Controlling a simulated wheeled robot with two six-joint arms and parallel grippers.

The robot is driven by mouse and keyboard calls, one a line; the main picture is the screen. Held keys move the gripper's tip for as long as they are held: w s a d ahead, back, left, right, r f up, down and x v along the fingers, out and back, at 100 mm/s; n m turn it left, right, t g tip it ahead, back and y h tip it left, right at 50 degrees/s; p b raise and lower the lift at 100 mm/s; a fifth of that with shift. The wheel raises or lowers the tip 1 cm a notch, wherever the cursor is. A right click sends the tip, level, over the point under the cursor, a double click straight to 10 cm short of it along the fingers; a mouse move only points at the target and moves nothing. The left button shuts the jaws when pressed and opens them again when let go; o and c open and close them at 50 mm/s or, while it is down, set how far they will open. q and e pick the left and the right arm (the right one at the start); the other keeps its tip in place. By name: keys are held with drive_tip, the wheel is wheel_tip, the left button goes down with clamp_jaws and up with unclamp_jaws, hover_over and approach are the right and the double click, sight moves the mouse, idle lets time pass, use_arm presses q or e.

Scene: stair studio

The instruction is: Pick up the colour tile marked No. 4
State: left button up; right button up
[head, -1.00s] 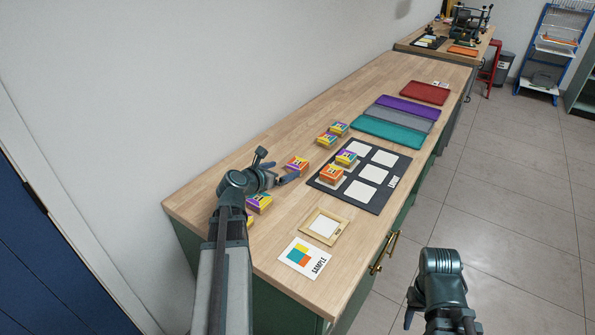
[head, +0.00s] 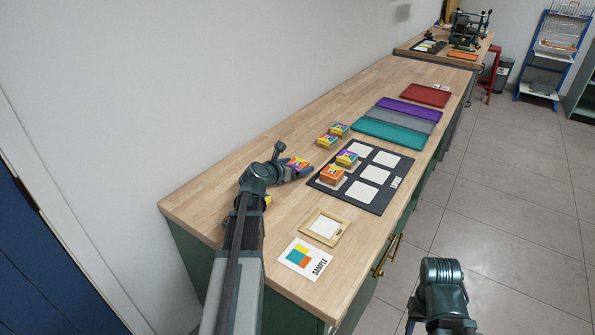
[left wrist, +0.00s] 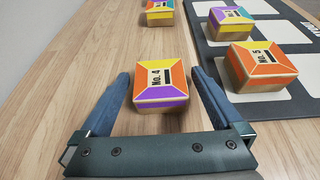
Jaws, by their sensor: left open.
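The No. 4 tile (left wrist: 160,84) is a small block with an orange, yellow and purple top in the left wrist view. It lies on the wooden worktop between the fingers of my open left gripper (left wrist: 158,88), with a gap on both sides. In the head view the No. 4 tile (head: 298,161) shows partly behind my left gripper (head: 292,167). My right arm (head: 442,290) is at the bottom right, away from the bench; its jaws do not show clearly.
The No. 5 tile (left wrist: 262,64) stands right on a dark mat (head: 378,203) with white squares, beside another tile (left wrist: 232,20). More tiles (head: 327,140) lie farther back. A wooden frame (head: 344,237) and a sample card (head: 293,250) lie near the front.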

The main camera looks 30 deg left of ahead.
use_arm(q)
drive_tip(key=c, duration=1.4)
drive_tip(key=shift+o, duration=0.2)
drive_tip(key=shift+r, duration=0.15)
